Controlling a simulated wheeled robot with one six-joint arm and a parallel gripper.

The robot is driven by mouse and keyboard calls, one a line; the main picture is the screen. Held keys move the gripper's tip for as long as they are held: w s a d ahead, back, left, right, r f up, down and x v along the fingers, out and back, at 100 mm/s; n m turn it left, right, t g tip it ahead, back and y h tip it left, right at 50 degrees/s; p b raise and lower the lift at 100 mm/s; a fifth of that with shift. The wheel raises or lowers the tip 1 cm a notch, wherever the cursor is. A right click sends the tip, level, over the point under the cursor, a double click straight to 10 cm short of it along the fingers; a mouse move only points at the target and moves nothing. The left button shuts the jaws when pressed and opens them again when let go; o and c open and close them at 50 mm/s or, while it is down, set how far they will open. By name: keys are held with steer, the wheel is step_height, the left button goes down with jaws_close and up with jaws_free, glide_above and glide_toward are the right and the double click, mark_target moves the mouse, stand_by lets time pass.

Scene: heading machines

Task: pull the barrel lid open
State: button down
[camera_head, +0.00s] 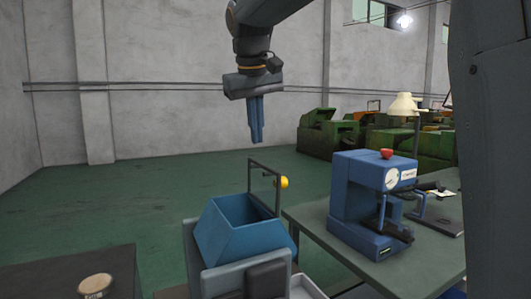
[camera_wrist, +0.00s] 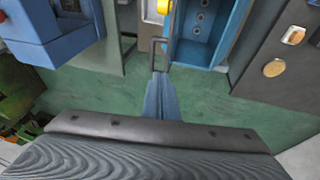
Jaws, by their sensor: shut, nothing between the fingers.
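A blue box-shaped barrel (camera_head: 240,232) stands low in the middle of the head view, its top looking open to a hollow inside. It also shows at the top of the wrist view (camera_wrist: 196,50). A separate lid cannot be told apart from these parts. My gripper (camera_head: 256,139) points down, shut and empty, above the barrel and frame in the head view. Its fingertips (camera_wrist: 158,76) appear close to the loop in the wrist view, with no contact visible.
A yellow knob (camera_head: 283,182) sits beside the frame. A green table (camera_head: 320,230) at right holds a blue machine (camera_head: 355,195) and a lamp (camera_head: 404,104). A dark surface (camera_head: 60,275) with a round tan piece (camera_head: 95,286) is at lower left.

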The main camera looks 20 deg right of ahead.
step_height(320, 180, down, 6)
steer(key=w+d+p, duration=0.1)
steer(key=d, duration=0.1)
steer(key=shift+w+d+f, duration=0.15)
steer(key=shift+w+d, duration=0.05)
steer(key=shift+d, duration=0.1)
steer(key=d+p, duration=0.1)
steer(key=d+f+y+p, duration=0.1)
steer(key=d+y+p, duration=0.1)
steer(key=shift+w+d+f+g, duration=0.2)
steer(key=shift+w+d+g, duration=0.1)
steer(key=shift+w, duration=0.05)
stand_by(0.5)
